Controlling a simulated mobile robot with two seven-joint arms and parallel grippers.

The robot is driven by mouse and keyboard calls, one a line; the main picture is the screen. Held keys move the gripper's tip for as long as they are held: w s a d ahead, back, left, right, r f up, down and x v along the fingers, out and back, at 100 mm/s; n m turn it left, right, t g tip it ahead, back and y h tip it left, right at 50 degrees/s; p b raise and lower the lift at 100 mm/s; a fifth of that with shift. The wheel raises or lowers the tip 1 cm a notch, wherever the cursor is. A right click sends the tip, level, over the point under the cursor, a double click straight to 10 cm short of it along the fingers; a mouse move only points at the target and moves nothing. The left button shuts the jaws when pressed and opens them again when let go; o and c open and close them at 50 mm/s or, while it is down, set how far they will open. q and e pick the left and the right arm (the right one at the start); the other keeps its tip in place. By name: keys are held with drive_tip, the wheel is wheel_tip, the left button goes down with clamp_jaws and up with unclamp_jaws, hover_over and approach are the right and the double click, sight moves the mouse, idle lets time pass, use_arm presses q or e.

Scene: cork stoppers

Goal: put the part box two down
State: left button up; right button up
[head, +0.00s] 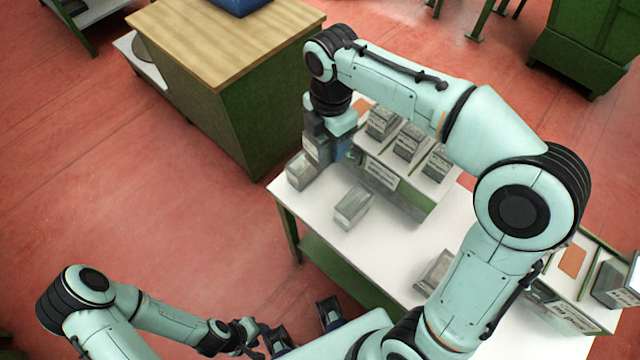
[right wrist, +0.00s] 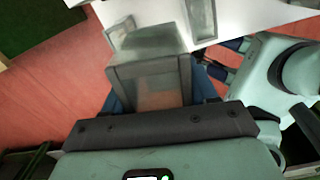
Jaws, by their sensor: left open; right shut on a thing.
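My right gripper (head: 318,160) is shut on a grey, clear-sided part box (head: 299,171) at the left corner of the white table (head: 385,250). The right wrist view shows this box (right wrist: 150,80) upright between blue fingers (right wrist: 155,101). I cannot tell whether its base touches the table. No label tells which box is number two. Another grey box (head: 352,206) stands on the table to its right, apart from it. My left gripper (head: 302,328) is open and empty near the bottom of the head view, away from the boxes.
A rack (head: 415,200) at the back of the table holds several grey boxes (head: 407,142). One more box (head: 435,271) is near my right arm; another (head: 612,287) is in a second rack (head: 575,318) at right. A wooden-topped green cabinet (head: 215,45) stands behind.

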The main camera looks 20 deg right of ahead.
drive_tip(key=shift+s+d+r+n, duration=0.1)
drive_tip(key=shift+r+n, duration=0.05)
drive_tip(key=shift+n, duration=0.65)
wheel_tip(320, 180, down, 20)
drive_tip(key=b, duration=0.3)
drive_tip(key=shift+r, duration=0.25)
drive_tip(key=shift+b, duration=0.3)
drive_tip(key=shift+f, duration=0.2)
drive_tip(key=o, duration=1.1)
drive_tip(key=shift+o, duration=0.3)
drive_tip(key=shift+r, duration=0.15)
